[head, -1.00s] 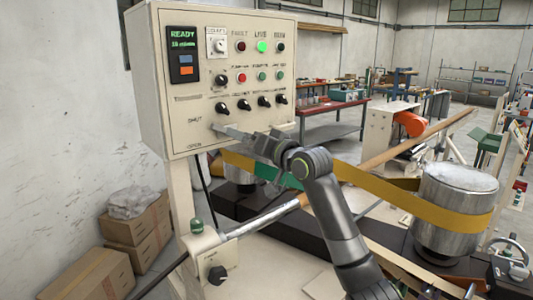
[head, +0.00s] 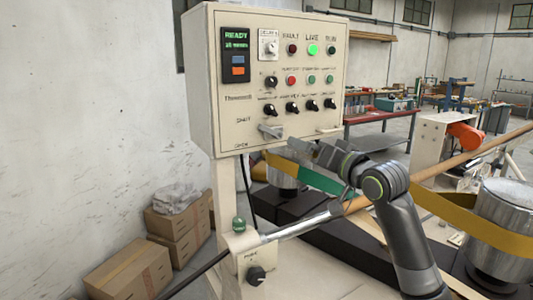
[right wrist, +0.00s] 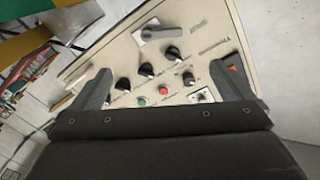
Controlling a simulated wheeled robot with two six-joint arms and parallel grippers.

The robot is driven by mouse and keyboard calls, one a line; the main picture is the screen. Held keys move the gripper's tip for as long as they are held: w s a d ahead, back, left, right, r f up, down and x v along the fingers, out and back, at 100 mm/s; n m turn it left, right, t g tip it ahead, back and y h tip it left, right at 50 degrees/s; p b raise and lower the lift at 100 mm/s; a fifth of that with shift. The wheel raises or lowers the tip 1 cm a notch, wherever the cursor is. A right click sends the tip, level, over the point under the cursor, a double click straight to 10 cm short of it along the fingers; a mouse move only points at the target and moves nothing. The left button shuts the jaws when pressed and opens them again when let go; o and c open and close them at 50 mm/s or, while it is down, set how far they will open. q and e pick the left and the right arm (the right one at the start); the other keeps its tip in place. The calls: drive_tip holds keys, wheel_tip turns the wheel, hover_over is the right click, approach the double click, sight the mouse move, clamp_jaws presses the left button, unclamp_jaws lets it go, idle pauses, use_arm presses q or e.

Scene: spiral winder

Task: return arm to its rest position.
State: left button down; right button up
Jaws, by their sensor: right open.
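My right arm comes in from the lower right of the head view. Its gripper (head: 298,150) is just below and to the right of the grey lever (head: 270,131) at the bottom of the control box (head: 285,85). In the right wrist view the two fingers of the gripper (right wrist: 168,72) stand wide apart with nothing between them. The lever (right wrist: 178,31) shows beyond the fingertips, apart from them, above a row of black knobs (right wrist: 147,69). My left gripper is not in view.
A yellow band (head: 470,225) runs to a metal drum (head: 508,215) at the right. A long wooden pole (head: 450,165) slants behind my arm. A metal bar (head: 300,226) crosses below the gripper. Cardboard boxes (head: 130,272) stand at the lower left by the wall.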

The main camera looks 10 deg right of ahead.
drive_tip(key=s+d+f+g+h, duration=0.2)
drive_tip(key=s+f, duration=0.3)
drive_tip(key=f, duration=0.5)
drive_tip(key=s+d+f+g+h, duration=0.15)
drive_tip(key=s+f, duration=0.35)
drive_tip(key=f, duration=0.6)
drive_tip(key=s+d+f+g+h, duration=0.15)
drive_tip(key=s+f, duration=0.25)
drive_tip(key=f, duration=0.6)
drive_tip(key=s+d+f+g+h, duration=0.1)
drive_tip(key=s+f+g, duration=0.3)
drive_tip(key=s, duration=0.6)
drive_tip(key=s+d+f+g+h, duration=0.15)
drive_tip(key=s+f, duration=0.35)
drive_tip(key=s, duration=0.6)
drive_tip(key=s+d+f+g+h, duration=0.15)
drive_tip(key=s+f, duration=0.35)
drive_tip(key=s, duration=0.5)
wheel_tip(320, 180, down, 26)
drive_tip(key=s+d+g+y, duration=0.1)
drive_tip(key=d+g, duration=0.1)
drive_tip(key=s+a+f+g, duration=0.1)
drive_tip(key=s+f, duration=1.3)
drive_tip(key=shift+s+a+f+n, duration=0.2)
drive_tip(key=shift+s+f+n, duration=0.1)
drive_tip(key=shift+n, duration=0.1)
